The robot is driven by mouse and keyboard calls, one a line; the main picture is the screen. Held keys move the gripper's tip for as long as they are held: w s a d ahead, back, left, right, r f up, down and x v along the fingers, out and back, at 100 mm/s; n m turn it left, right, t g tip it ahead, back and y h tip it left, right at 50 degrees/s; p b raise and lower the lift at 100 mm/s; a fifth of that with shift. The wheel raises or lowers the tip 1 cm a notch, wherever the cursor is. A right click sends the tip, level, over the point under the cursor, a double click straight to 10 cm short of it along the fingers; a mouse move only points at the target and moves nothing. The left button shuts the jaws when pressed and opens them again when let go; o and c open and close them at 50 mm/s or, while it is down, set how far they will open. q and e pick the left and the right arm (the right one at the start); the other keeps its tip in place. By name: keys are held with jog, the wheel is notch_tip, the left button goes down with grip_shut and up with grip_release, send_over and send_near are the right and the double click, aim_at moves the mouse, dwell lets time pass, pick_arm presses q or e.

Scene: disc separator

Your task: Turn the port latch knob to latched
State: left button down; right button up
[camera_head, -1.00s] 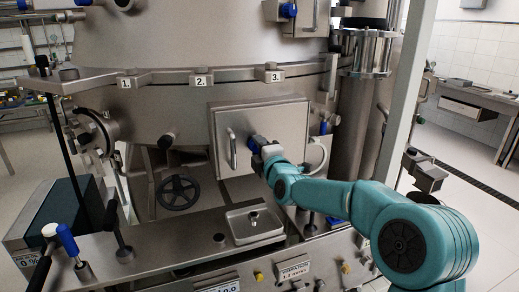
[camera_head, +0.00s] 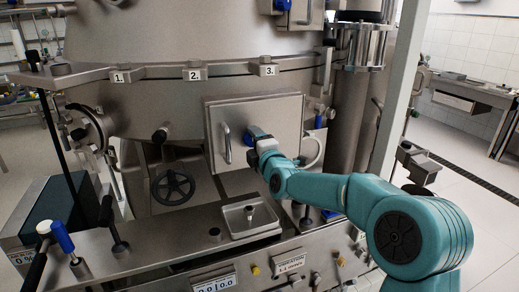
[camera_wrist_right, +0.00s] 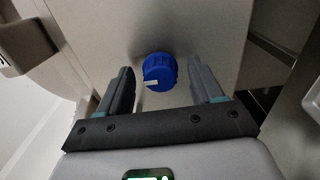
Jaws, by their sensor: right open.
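The port latch knob (camera_wrist_right: 160,72) is blue and ribbed with a white mark on its face. In the right wrist view it sits between the two fingers of my right gripper (camera_wrist_right: 163,88), with a gap on each side. The gripper is open. In the head view my right gripper (camera_head: 262,145) is at the square port door (camera_head: 255,113), and a bit of the blue knob (camera_head: 254,132) shows above it. The door has a vertical bar handle (camera_head: 224,144) to the left of the knob. My left gripper is not in view.
A shallow metal tray (camera_head: 232,235) sits on the ledge below the door. A black handwheel (camera_head: 173,187) is at the lower left. A blue-handled lever (camera_head: 62,236) stands at the front left. A pale post (camera_head: 398,90) rises to the right of my arm.

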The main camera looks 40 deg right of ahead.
jog(key=b+v, duration=0.3)
jog(key=v, duration=1.3)
jog(key=shift+a, duration=0.15)
jog(key=w+a+f+m+g+y+p, duration=0.1)
jog(key=w+a+f+m+g+y, duration=0.15)
jog(key=f, duration=0.65)
jog(key=w+a+f+m+g+y, duration=0.15)
jog(key=a+f, duration=0.25)
jog(key=f, duration=0.4)
jog(key=s+a+f+m+g+y, duration=0.1)
jog(key=s+a+f+m+g, duration=0.25)
jog(key=f, duration=0.55)
jog(key=s+a+f+m+g+y, duration=0.1)
jog(key=s+a+f+m+g, duration=0.15)
jog(key=a+f, duration=0.45)
jog(key=s+a+f+m+g+y+p, duration=0.1)
jog(key=s+a+f+m+g, duration=0.2)
jog(key=s+f, duration=0.5)
jog(key=s+a+f+m+g+y+p, duration=0.1)
jog(key=s+a+f+m+g, duration=0.3)
jog(key=s+f, duration=0.4)
jog(key=s+a, duration=0.1)
jog(key=s, duration=0.2)
jog(key=shift+s+f, duration=0.1)
jog(key=shift+s, duration=0.05)
